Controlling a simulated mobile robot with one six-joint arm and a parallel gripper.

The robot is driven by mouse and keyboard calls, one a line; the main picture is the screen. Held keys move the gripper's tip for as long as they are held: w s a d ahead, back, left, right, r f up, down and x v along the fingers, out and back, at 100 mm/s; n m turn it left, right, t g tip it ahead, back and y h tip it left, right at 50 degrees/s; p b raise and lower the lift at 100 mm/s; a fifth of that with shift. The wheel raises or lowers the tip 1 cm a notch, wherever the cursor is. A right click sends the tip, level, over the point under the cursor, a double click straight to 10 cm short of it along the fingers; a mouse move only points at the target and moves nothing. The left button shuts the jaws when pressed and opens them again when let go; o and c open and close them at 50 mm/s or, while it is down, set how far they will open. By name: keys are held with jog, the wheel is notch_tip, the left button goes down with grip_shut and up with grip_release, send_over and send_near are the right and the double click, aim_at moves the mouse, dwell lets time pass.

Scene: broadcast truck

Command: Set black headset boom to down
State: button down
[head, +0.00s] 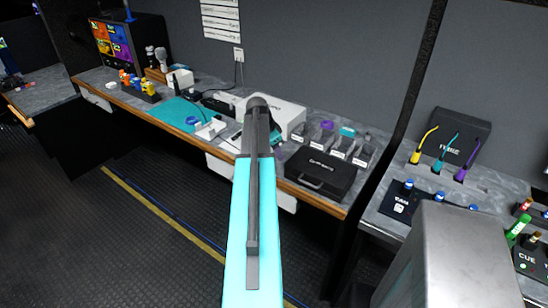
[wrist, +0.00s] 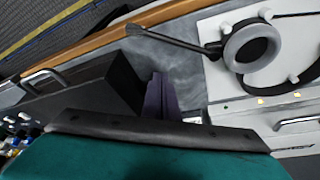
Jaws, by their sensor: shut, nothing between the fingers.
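The black headset shows in the wrist view at the upper right, with a grey-padded round earcup (wrist: 250,50) and a dark band running off to the right. It lies on a white surface (wrist: 215,70). Its thin boom (wrist: 170,38) sticks out to the left from the earcup, ending in a flat dark tip over the grey worktop. My gripper (wrist: 160,85) is shut and empty, below the boom in the picture and apart from the earcup. In the head view my arm covers this part of the bench, and I cannot make out the headset there.
A black case (head: 320,175) with a handle stands right of my arm; it also shows in the wrist view (wrist: 85,95). A white box (head: 285,115) stands behind. A teal mat (head: 185,117) lies left. Labelled bins line the back. Open floor lies in front.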

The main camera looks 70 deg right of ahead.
jog(key=shift+s+d+r, duration=0.3)
jog(key=shift+s+r, duration=0.05)
jog(key=b+v, duration=0.3)
jog(key=v, duration=0.6)
jog(key=shift+r, duration=0.2)
jog(key=shift+w, duration=0.1)
